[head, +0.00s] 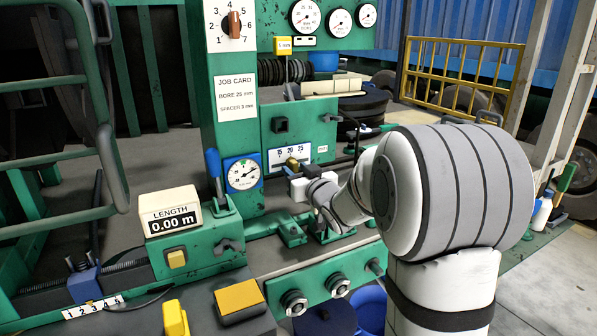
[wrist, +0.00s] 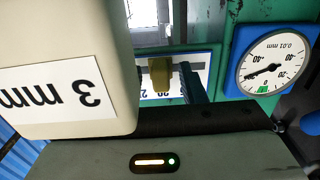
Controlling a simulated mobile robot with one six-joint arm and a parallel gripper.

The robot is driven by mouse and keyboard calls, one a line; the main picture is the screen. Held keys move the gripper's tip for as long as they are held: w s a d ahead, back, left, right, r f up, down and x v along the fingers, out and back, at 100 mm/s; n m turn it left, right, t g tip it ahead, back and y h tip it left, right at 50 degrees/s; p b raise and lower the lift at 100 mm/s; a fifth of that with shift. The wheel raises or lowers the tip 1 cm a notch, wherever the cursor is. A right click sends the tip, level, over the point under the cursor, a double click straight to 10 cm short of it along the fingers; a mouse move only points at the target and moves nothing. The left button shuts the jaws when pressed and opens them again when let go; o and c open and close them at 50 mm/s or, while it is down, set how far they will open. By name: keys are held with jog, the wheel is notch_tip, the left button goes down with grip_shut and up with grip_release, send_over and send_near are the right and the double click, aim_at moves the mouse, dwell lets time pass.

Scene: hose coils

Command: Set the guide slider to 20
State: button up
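The guide slider is a brass knob (head: 293,163) in a dark slot of a white scale plate (head: 306,158) marked 15, 20 and 25. In the wrist view, which is upside down, the knob (wrist: 161,76) stands close to the 20 mark; its exact setting cannot be told. My gripper (head: 312,180) is in front of the plate, just below and right of the knob. In the wrist view one dark finger (wrist: 190,88) shows right of the knob. The other finger is hidden, so I cannot tell whether the gripper grips anything.
A cream block labelled 3 mm (wrist: 68,85) fills the wrist view's left side. A dial gauge (head: 243,174) is left of the scale plate. The LENGTH display (head: 172,212) reads 0.00 m. A job card (head: 237,97) gives bore 25 mm, spacer 3 mm. Yellow buttons (head: 239,297) lie below.

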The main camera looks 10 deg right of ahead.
jog(key=b+v, duration=0.1)
jog(key=v, duration=0.6)
jog(key=shift+s, duration=0.2)
dwell(0.4)
